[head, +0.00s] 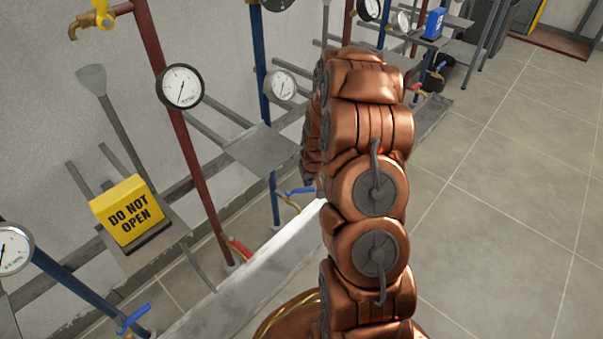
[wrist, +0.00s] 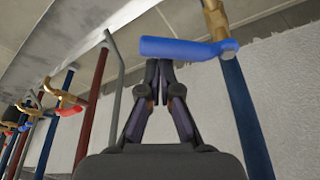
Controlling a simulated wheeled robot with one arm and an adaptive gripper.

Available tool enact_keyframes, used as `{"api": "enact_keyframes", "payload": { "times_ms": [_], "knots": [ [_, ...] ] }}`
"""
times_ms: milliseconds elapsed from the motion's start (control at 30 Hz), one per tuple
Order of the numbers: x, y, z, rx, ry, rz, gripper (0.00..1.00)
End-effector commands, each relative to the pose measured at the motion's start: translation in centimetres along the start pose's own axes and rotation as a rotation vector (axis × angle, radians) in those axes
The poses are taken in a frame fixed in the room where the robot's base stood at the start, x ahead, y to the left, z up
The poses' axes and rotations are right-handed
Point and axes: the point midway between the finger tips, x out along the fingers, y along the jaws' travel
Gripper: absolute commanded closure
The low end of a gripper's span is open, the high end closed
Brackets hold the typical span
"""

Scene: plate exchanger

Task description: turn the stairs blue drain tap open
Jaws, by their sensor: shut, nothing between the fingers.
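In the wrist view a blue tap lever (wrist: 185,48) lies sideways across the picture, on a brass valve (wrist: 214,18) on a blue pipe (wrist: 245,115). My gripper (wrist: 160,68) is shut and empty. Its fingertips are right at the lever's free end; I cannot tell whether they touch it. In the head view my gripper is hidden behind my arm. A blue lever (head: 300,190) shows just left of the arm, low on a blue pipe; it looks like the same tap, but I cannot be sure. No stairs marking is readable.
Another blue lever (head: 133,318) is at the lower left. A red lever (head: 240,248) sits low on a red pipe (head: 185,140). A yellow "DO NOT OPEN" sign (head: 128,212) stands among pipes and gauges. A pale ledge (head: 250,285) runs along the floor; tiles at right are clear.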

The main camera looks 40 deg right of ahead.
Motion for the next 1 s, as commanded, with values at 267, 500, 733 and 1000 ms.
{"api": "enact_keyframes", "payload": {
  "times_ms": [267,500,733,1000],
  "knots": [
    [-1.0,-0.1,1.6,0.001,-0.005,-0.001,1.00],
    [-1.1,-0.3,2.6,0.000,-0.004,-0.001,1.00],
    [-1.1,-0.5,3.0,0.000,-0.003,-0.001,1.00],
    [-1.1,-0.6,3.2,0.000,-0.003,-0.001,1.00]
  ]
}}
